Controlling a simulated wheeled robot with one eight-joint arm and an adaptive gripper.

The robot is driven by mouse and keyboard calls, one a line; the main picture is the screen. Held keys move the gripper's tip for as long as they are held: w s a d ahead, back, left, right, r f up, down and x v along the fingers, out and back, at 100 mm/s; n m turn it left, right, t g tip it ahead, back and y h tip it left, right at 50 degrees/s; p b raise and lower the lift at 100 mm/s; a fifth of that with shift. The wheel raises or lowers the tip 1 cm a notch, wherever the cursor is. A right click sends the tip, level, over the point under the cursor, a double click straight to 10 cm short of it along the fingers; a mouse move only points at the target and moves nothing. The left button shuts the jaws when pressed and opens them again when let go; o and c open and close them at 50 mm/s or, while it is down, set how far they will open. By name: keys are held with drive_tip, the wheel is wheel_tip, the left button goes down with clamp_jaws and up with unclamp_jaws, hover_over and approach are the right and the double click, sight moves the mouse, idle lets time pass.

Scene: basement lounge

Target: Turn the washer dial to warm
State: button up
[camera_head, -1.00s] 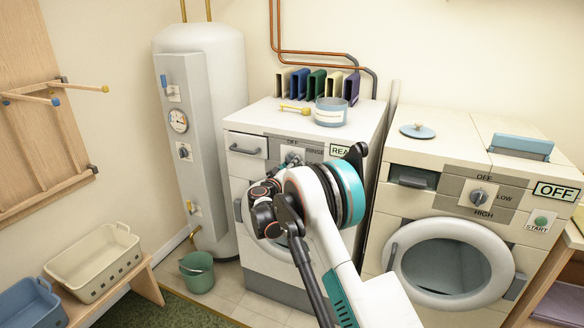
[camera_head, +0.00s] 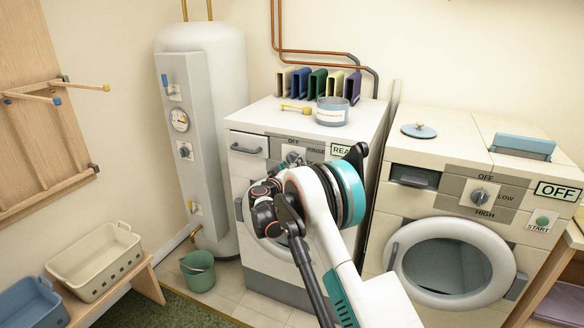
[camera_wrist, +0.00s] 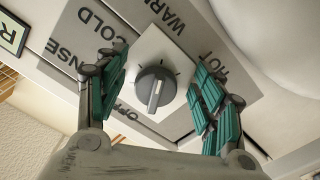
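The washer dial (camera_wrist: 155,90) is a round dark grey knob on a pale square plate, seen close in the wrist view. Its light pointer line points toward the bottom of the picture, on the side of the partly hidden OFF label. WARM and COLD labels lie toward the top, HOT at the right. My gripper (camera_wrist: 159,78) is open, with one teal-padded finger on each side of the dial and visible gaps between. In the head view the dial (camera_head: 292,157) shows on the left washer (camera_head: 250,165), partly hidden by my arm.
A dryer (camera_head: 510,220) with its own dial and an OFF display stands at the right. A blue-grey tub (camera_head: 331,112) and a yellow tool (camera_head: 296,109) lie on the washer top. A water heater (camera_head: 200,80) stands close at the left; a green bucket (camera_head: 198,272) is on the floor.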

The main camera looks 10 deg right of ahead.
drive_tip(key=v, duration=1.2)
drive_tip(key=shift+d, duration=0.1)
drive_tip(key=s+d+r+g+y, duration=0.25)
drive_tip(key=s+d+r, duration=0.35)
drive_tip(key=s, duration=0.5)
drive_tip(key=s+d+r+g+y, duration=0.2)
drive_tip(key=s+d+r+g, duration=0.15)
drive_tip(key=s+r, duration=0.5)
drive_tip(key=s+a+f+y, duration=0.1)
drive_tip(key=s+f+y, duration=0.2)
drive_tip(key=s, duration=1.2)
drive_tip(key=s+a+f+n+g+y, duration=0.1)
drive_tip(key=s+a+f+y, duration=0.1)
drive_tip(key=s, duration=1.4)
drive_tip(key=shift+a+f+y, duration=0.3)
drive_tip(key=shift+f+y, duration=0.15)
drive_tip(key=shift+y, duration=0.1)
